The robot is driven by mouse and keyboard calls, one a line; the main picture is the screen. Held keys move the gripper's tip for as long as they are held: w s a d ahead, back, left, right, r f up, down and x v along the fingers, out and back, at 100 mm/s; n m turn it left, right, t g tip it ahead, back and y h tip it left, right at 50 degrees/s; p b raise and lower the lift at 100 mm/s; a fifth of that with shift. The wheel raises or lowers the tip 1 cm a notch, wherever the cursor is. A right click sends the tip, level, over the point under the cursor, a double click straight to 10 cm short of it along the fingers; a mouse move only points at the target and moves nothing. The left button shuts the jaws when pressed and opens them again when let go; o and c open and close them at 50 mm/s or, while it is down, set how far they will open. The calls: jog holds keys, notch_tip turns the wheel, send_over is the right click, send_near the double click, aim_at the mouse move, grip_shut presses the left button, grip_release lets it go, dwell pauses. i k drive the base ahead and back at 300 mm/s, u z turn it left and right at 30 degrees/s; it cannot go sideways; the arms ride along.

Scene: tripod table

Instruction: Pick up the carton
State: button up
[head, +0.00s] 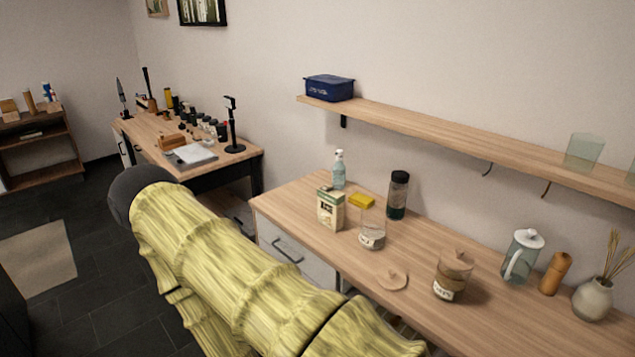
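The carton (331,209) stands upright on the wooden counter (312,240), near its left end. It is cream and green with dark printing on its front. My arm, in a yellow bamboo-like cover, crosses the lower middle of the head view, in front of the counter. My gripper cannot be made out in this view, so its state is hidden.
A dark bottle (398,195) stands behind the jar. A wall shelf (430,135) runs above. The counter's left front corner is clear.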

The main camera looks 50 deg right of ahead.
aim_at(331, 201)
jog(key=i, duration=3.65)
jog(key=z, duration=2.9)
